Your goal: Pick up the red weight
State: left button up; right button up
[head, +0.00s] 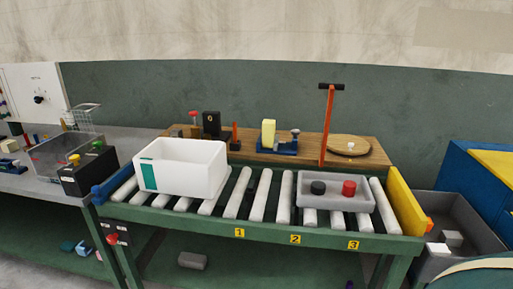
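The red weight (349,188) is a short red cylinder. It stands in a shallow light grey tray (336,204) on the right part of the roller conveyor. A black cylinder (318,187) stands in the same tray, to the left of the red weight with a gap between them. Neither of my grippers shows in the head view.
A white bin (200,187) with a green patch sits on the rollers at left. A yellow end plate (405,207) closes the conveyor's right end. An upright orange lever (327,125) rises behind the tray. Bare rollers (262,195) lie between bin and tray.

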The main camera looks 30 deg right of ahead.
aim_at(348, 190)
jog(key=z, duration=1.7)
